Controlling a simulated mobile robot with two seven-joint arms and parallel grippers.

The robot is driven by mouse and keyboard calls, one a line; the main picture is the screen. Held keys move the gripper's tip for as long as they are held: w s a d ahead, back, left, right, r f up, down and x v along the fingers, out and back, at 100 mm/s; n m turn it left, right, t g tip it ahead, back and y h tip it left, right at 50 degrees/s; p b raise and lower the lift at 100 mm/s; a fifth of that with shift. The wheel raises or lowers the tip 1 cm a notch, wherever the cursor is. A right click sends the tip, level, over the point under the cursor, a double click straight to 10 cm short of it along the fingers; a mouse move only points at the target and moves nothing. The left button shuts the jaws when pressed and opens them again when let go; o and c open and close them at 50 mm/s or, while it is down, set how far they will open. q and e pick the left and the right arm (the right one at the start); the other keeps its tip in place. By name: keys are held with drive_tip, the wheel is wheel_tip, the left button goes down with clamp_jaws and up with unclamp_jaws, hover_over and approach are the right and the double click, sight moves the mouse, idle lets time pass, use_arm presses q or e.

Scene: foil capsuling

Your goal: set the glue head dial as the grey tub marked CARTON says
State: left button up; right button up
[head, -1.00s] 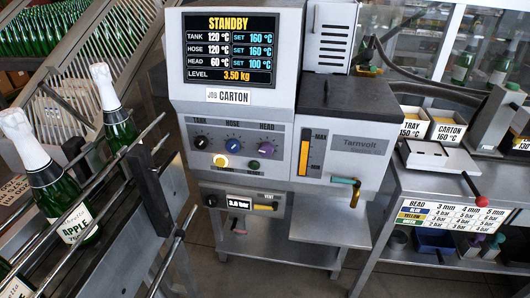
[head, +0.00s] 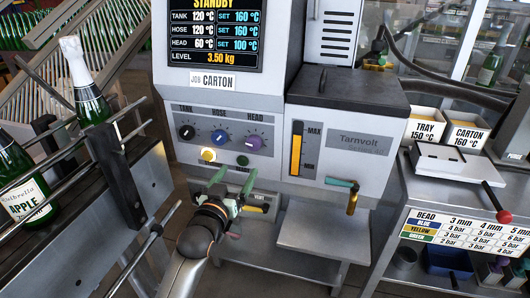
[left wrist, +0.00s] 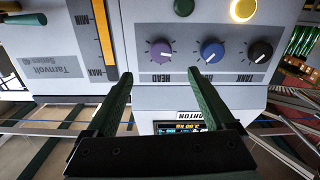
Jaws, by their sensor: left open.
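The glue machine's purple HEAD dial (head: 254,142) is on the grey front panel, right of the blue HOSE dial (head: 220,136) and black TANK dial (head: 187,132). The screen (head: 215,38) reads HEAD 60 °C, SET 100 °C; TANK and HOSE are set to 160 °C. The grey tub (head: 464,133) at the right is marked CARTON 160 °C. My left gripper (head: 233,182) is open and empty, below the dials. In the left wrist view, upside down, the purple dial (left wrist: 161,50) lies beyond the gap between the open fingers (left wrist: 158,80). My right gripper is out of view.
A lit yellow button (head: 208,154) and a green button (head: 242,160) sit below the dials. A green-handled lever (head: 341,183) juts out at the right. A bottle conveyor with rails (head: 60,150) is at the left. A tub marked TRAY (head: 425,125) stands beside CARTON.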

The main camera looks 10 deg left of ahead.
sight(253, 146)
use_arm(q)
drive_tip(key=w+b, duration=0.1)
drive_tip(key=w, duration=1)
drive_tip(key=shift+w+d+r, duration=0.1)
drive_tip(key=shift+w, duration=0.7)
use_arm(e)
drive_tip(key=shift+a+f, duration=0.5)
use_arm(q)
drive_tip(key=shift+c, duration=0.2)
drive_tip(key=c, duration=1.3)
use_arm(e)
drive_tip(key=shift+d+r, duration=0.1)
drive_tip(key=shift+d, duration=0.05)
